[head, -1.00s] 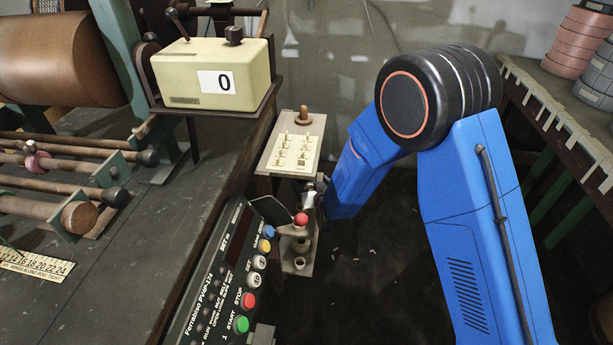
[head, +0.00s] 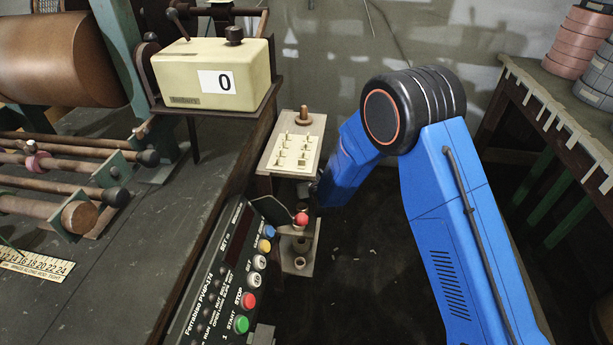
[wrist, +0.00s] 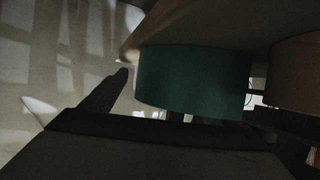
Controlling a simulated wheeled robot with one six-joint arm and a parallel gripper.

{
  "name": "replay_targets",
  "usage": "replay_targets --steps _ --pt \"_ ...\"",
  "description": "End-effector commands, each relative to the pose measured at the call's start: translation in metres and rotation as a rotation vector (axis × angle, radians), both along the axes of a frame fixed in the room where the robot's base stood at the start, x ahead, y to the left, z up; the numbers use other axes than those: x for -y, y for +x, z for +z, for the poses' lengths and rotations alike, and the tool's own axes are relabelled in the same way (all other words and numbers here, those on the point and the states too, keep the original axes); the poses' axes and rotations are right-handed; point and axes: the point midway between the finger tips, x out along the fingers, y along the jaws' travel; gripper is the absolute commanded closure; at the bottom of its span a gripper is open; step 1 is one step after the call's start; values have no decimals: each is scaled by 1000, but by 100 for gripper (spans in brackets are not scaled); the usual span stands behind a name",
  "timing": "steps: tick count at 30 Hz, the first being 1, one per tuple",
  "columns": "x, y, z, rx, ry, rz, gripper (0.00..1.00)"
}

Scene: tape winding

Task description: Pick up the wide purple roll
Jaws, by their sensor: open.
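I cannot make out a wide purple roll in either view. My gripper (wrist: 190,95) shows in the dark wrist view as dark fingers, one at the left and what seems to be the other at the right. It is open. A dark green roll (wrist: 192,78) is beyond and between them, under a brown surface. A brown rounded thing (wrist: 298,68) is at its right, cut off by the frame. In the head view my blue arm reaches down toward a small stand, and its gripper end is mostly hidden.
A control panel (head: 225,275) and a red knob (head: 301,219) stand close left of my arm. A board with several pegs (head: 297,150) is behind. Pink rolls (head: 580,40) and grey rolls (head: 598,82) are stacked on the right bench. A cream counter box (head: 212,72) reads 0.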

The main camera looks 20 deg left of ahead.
Motion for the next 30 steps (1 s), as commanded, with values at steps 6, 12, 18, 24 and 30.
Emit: replay_targets --steps 6,12,18,24,30 --pt "0 0 0 0 0 0 55" --pt "0 0 0 0 0 0 65" --pt "0 0 4 1 1 0 65" --pt "0 0 24 1 3 -1 65" --pt "25 7 35 0 -1 -4 65"
